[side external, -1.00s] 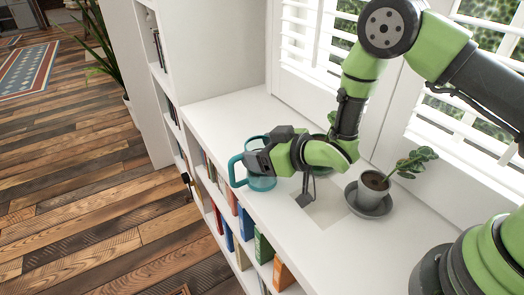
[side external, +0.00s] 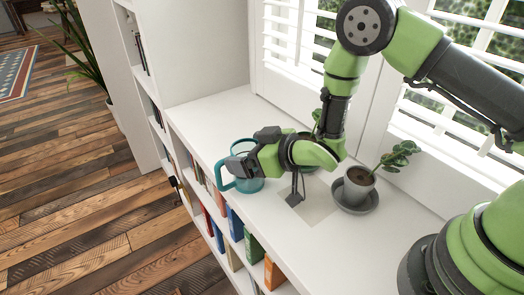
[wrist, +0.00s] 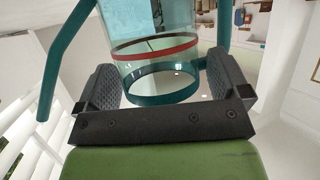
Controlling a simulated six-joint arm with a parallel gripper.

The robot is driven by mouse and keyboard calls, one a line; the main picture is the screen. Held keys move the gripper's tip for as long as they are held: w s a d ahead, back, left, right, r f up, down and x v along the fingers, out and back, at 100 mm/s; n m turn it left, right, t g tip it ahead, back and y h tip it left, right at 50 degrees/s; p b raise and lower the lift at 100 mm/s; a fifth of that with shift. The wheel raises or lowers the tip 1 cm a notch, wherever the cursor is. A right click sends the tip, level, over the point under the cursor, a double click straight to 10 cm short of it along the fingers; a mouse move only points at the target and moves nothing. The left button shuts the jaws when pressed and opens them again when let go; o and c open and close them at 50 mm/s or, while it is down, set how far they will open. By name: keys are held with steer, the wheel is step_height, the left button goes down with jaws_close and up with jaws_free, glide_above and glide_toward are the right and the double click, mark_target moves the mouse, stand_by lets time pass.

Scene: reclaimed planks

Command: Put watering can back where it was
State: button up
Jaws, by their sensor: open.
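The watering can is a clear teal vessel with a teal handle (side external: 224,178), standing upright on the white shelf top near its front edge. In the wrist view the can (wrist: 155,68) shows a red band and a teal rim, with teal bars on both sides. My gripper (side external: 240,164) is at the can, coming from the right, and covers part of its body. In the wrist view my gripper (wrist: 158,78) is open, with one dark finger on each side of the can. I cannot tell whether the fingers touch it.
A grey potted plant (side external: 357,186) on a saucer stands to the right. Another rounded item behind my gripper is mostly hidden. White shutters border the back; books fill the shelves below.

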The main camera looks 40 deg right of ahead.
steer(key=v, duration=0.7)
steer(key=d+r+m+g+h, duration=0.1)
steer(key=d+r+m+h, duration=0.15)
steer(key=r, duration=0.45)
steer(key=d+r+m+h, duration=0.2)
steer(key=d+r+m, duration=0.15)
steer(key=r, duration=0.35)
steer(key=s+r+m+g, duration=0.1)
steer(key=s+r+g, duration=0.1)
steer(key=s, duration=0.8)
steer(key=s+d+r+m+g+y, duration=0.1)
steer(key=s+r+g, duration=0.1)
steer(key=s+r, duration=0.3)
steer(key=s, duration=0.4)
steer(key=shift+s+r+m, duration=0.3)
steer(key=shift+s, duration=0.1)
